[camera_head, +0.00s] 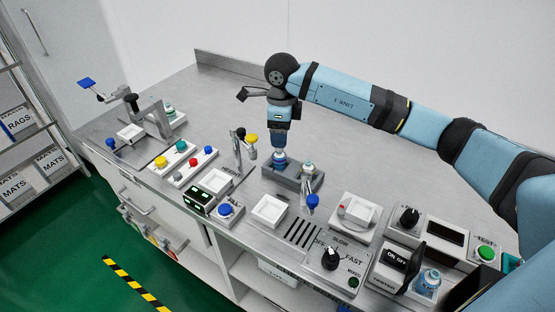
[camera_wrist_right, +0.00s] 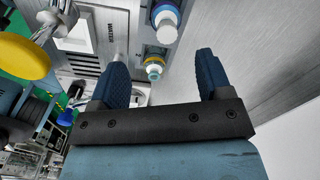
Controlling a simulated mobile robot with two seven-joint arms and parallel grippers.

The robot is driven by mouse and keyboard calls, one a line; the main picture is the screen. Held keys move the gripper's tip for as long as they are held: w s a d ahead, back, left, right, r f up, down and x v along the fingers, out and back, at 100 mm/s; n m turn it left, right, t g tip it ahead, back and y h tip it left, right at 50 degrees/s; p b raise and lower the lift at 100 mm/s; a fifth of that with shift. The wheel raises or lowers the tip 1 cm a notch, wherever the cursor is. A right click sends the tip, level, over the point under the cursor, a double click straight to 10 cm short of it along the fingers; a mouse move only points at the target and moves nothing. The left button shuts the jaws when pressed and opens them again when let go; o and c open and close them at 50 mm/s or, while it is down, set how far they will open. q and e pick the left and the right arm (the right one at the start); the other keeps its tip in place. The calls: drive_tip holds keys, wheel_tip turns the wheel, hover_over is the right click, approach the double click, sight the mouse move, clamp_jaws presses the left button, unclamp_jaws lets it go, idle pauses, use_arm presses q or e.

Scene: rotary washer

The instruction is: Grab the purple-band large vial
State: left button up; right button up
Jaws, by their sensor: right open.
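My right gripper (camera_head: 279,141) points down over a grey two-place holder (camera_head: 286,180), with its jaws around or just above a light-blue vial (camera_head: 280,157). A second, white-topped vial (camera_head: 308,168) stands in the holder to its right. In the right wrist view, my right gripper (camera_wrist_right: 161,72) has its two blue fingers wide apart with nothing held between them. Beyond the fingers is a white-capped vial with a blue-violet band (camera_wrist_right: 165,16), and a smaller-looking teal and yellow one (camera_wrist_right: 154,70). My left gripper is not in view.
Further left are a button panel (camera_head: 181,165) and another stand (camera_head: 153,120). At the right are a dial box (camera_head: 331,259) and a tester with a vial (camera_head: 428,282). The bench behind is clear.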

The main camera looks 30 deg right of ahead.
sight(279, 154)
wheel_tip(279, 154, down, 5)
drive_tip(key=shift+w+r, duration=0.1)
drive_tip(key=shift+w, duration=0.05)
drive_tip(key=f, duration=0.3)
drive_tip(key=w+f, duration=0.1)
drive_tip(key=f, duration=0.1)
drive_tip(key=shift+r, duration=0.1)
drive_tip(key=c, duration=1)
